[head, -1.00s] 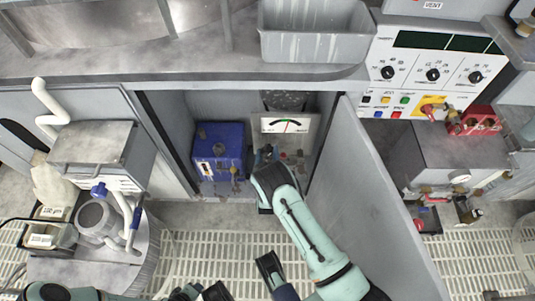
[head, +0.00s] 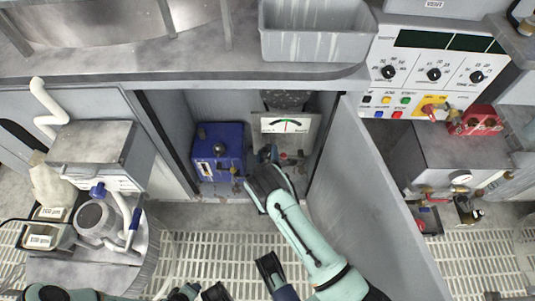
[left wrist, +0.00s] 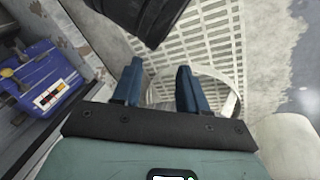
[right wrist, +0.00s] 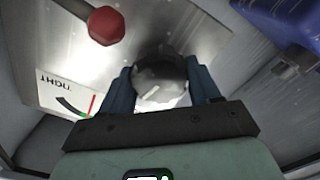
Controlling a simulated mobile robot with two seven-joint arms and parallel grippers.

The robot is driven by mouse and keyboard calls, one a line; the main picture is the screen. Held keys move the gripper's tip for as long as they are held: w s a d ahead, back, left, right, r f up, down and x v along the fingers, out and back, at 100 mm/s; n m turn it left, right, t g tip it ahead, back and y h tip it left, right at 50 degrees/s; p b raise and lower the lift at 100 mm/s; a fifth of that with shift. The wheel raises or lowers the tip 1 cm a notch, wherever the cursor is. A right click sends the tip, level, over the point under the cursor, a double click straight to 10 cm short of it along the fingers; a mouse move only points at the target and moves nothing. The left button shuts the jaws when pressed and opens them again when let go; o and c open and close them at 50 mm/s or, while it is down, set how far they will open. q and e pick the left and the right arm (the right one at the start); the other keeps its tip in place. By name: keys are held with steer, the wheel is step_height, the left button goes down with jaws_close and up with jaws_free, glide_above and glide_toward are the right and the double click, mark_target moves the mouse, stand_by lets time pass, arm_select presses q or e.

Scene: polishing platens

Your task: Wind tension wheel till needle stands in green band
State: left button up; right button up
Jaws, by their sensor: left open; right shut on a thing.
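The tension gauge (head: 286,123) is a white dial with a black arc, in the open cabinet. In the right wrist view the gauge (right wrist: 62,95) is upside down and cut off, with "TIGHT", a green mark and a red mark; I cannot tell the needle's exact place. My right gripper (right wrist: 160,85) is shut on the tension wheel (right wrist: 160,78), a round grey knob between its fingers. In the head view my right gripper (head: 264,178) reaches into the cabinet below the gauge and mostly hides the wheel. My left gripper (left wrist: 158,88) is open and empty above the floor grating.
A blue box (head: 218,152) stands left of the gauge in the cabinet. A red knob (right wrist: 105,25) sits on the metal plate near the wheel. The open cabinet door (head: 375,190) stands close to the right of my right arm. A grey bin (head: 315,45) is above.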

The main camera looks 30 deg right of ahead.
steer(key=o, duration=0.7)
steer(key=shift+s+a, duration=0.1)
arm_select(q)
steer(key=shift+g+h, duration=0.3)
steer(key=shift+g, duration=0.3)
steer(key=s+r+p, duration=0.1)
steer(key=s+d+r, duration=0.1)
steer(key=s+d+p, duration=0.1)
steer(key=s, duration=0.1)
steer(key=shift+r+p, duration=0.3)
steer(key=shift+r, duration=0.1)
arm_select(e)
steer(key=v, duration=1.3)
steer(key=shift+s, duration=0.2)
